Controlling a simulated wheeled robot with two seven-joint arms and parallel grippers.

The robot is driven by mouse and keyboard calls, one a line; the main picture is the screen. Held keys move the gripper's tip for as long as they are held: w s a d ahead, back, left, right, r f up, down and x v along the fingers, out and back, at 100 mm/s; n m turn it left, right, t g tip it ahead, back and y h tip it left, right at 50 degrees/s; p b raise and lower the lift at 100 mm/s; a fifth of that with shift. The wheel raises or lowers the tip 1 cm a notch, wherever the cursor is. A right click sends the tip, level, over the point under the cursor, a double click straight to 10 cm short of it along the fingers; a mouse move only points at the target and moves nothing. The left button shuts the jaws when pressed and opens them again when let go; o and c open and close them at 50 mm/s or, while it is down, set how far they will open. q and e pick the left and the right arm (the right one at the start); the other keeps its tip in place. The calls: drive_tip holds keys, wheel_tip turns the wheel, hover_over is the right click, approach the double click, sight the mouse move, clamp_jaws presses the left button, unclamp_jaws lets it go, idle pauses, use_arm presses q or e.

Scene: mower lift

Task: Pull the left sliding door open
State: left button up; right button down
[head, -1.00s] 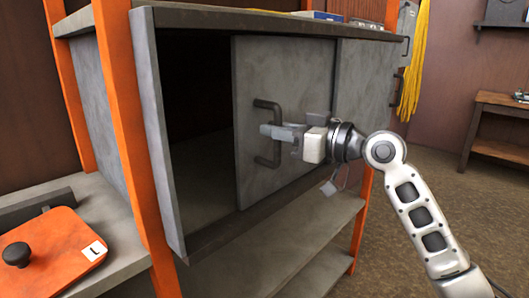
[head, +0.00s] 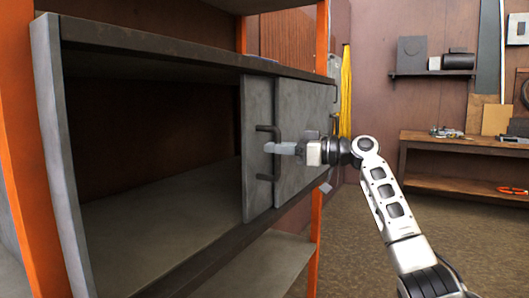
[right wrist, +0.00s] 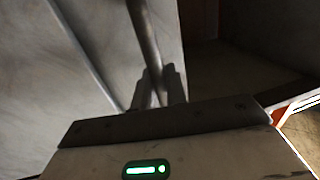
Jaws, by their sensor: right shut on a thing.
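The left sliding door (head: 258,195) is a grey panel on the grey cabinet (head: 62,170). It stands well to the right, mostly overlapping the other door (head: 305,115), and the cabinet's left part is open and looks empty. A dark bar handle (head: 268,178) stands upright on the left door. My right gripper (head: 285,148) is shut on this handle at its middle. In the right wrist view the fingers (right wrist: 160,90) are around the handle bar (right wrist: 142,30). My left gripper is in neither view.
Orange posts (head: 15,120) frame the cabinet, with a lower shelf (head: 265,265) below. A wooden bench (head: 450,145) stands at the back right. The brown floor (head: 350,260) between is clear.

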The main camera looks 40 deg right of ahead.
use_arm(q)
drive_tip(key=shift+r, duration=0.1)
use_arm(e)
drive_tip(key=c, duration=1.5)
unclamp_jaws()
drive_tip(key=shift+w+a, duration=0.1)
drive_tip(key=shift+w, duration=0.05)
drive_tip(key=shift+s+d, duration=0.25)
use_arm(q)
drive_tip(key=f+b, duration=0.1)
drive_tip(key=b, duration=0.2)
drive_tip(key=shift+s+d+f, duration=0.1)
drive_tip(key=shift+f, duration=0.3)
use_arm(e)
drive_tip(key=v, duration=1.5)
drive_tip(key=shift+s, duration=0.2)
